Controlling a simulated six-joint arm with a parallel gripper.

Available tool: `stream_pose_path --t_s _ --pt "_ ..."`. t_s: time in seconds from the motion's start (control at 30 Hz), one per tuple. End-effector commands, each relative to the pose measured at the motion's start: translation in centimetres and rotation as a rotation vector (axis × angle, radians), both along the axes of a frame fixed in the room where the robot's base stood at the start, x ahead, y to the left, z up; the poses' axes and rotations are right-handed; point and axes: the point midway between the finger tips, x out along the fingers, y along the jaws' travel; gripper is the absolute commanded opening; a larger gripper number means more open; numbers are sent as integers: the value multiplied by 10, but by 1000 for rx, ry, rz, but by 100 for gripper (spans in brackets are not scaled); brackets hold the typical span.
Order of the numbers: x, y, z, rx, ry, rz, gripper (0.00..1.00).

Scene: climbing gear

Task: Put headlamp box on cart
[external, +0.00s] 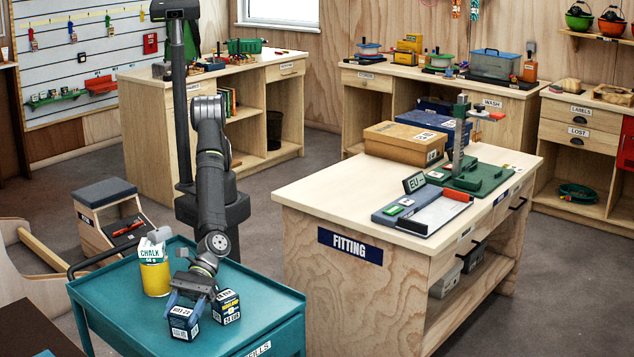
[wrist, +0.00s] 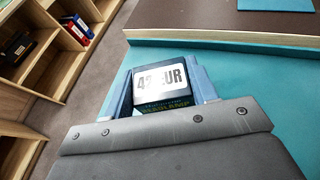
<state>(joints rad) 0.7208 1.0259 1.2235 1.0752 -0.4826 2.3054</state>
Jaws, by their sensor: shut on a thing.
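A dark blue headlamp box (external: 184,324) with a white label is between the fingers of my gripper (external: 187,302), over the front part of the teal cart (external: 125,322). In the wrist view the box (wrist: 163,82) sits between both blue-grey fingers of my gripper (wrist: 165,90), its white label facing the camera. My gripper is shut on it. The box is at or very near the cart's top; I cannot tell whether it touches. The teal cart top (wrist: 250,62) lies around it in the wrist view.
A second dark box (external: 226,306) stands on the cart close to the right of the held one. A yellow chalk tub (external: 154,278) stands behind them to the left. The cart has raised rims. The fitting bench (external: 330,190) stands to the right. The cart's front left is clear.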

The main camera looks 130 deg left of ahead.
Motion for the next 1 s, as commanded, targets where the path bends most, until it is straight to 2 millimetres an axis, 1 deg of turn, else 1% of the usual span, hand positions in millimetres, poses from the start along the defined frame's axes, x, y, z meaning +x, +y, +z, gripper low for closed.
stream_pose_path --t_s 0.17,0.2,0.3,0.53,0.67,0.77,0.87,1.0 --pt "0 0 -3 0 1 0 23" --pt "0 0 -3 1 1 0 56" --pt "0 0 -3 1 1 0 74" --pt "0 0 -3 0 0 0 74" --pt "0 1 2 0 -1 0 74" --pt "-3 10 5 1 1 1 74" --pt "-9 24 12 0 0 1 74" --pt "-19 49 23 -1 0 2 74"
